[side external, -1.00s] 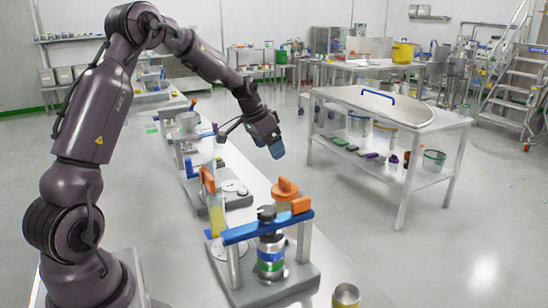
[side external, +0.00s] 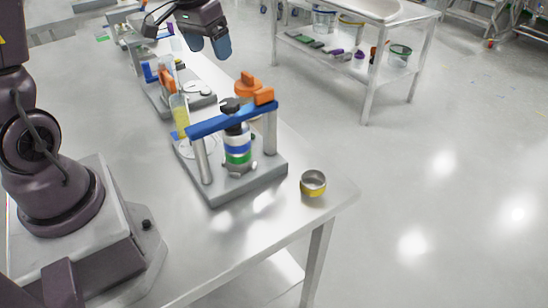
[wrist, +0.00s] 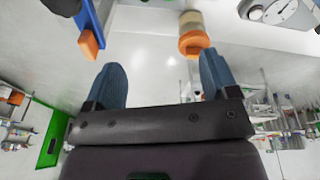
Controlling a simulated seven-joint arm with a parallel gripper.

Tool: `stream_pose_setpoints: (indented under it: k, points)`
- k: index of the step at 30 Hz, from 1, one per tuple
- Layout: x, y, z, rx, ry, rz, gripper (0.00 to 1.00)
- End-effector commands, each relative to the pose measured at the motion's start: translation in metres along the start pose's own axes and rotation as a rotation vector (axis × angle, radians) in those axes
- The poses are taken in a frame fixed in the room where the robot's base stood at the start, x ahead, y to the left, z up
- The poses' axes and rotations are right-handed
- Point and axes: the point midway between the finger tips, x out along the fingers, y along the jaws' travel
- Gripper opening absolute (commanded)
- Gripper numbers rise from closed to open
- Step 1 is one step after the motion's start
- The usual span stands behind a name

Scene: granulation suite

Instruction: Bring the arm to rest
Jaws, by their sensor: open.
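My gripper (side external: 210,46) hangs in the air above the far part of the steel bench, at the top of the side external view. In the wrist view its two blue fingers (wrist: 160,84) stand wide apart with nothing between them. It is clear of the things on the bench. My forearm and elbow are outside the side external view.
On the bench (side external: 226,237) stands a fixture with a blue bar (side external: 215,122) over a banded bottle (side external: 237,147). Behind it are an orange-topped container (side external: 248,84) and a dial plate (side external: 199,87). A small tin (side external: 313,183) sits near the right edge. The bench front is clear.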

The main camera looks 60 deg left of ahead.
Motion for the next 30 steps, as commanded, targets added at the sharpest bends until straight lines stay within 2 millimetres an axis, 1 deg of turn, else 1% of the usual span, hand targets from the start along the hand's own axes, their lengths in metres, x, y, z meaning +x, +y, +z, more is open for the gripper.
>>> stream_pose_setpoints:
  k: [1, 3, 5, 6, 9, 12, 15, 18, 22, 30]
  points:
    - [-0.016, 0.016, 0.015, 0.011, 0.006, -0.01, 0.8]
    - [-0.033, 0.034, 0.038, 0.018, 0.013, -0.024, 0.8]
    - [-0.046, 0.048, 0.058, 0.028, 0.025, -0.032, 0.8]
    - [-0.054, 0.056, 0.072, 0.039, 0.035, -0.036, 0.8]
    - [-0.071, 0.074, 0.105, 0.072, 0.073, -0.038, 0.8]
    - [-0.084, 0.088, 0.134, 0.123, 0.12, -0.03, 0.8]
    - [-0.093, 0.098, 0.154, 0.183, 0.177, -0.012, 0.8]
    - [-0.102, 0.106, 0.165, 0.235, 0.234, 0.011, 0.8]
    - [-0.114, 0.114, 0.168, 0.277, 0.289, 0.035, 0.8]
    - [-0.114, 0.117, 0.169, 0.291, 0.291, 0.04, 0.8]
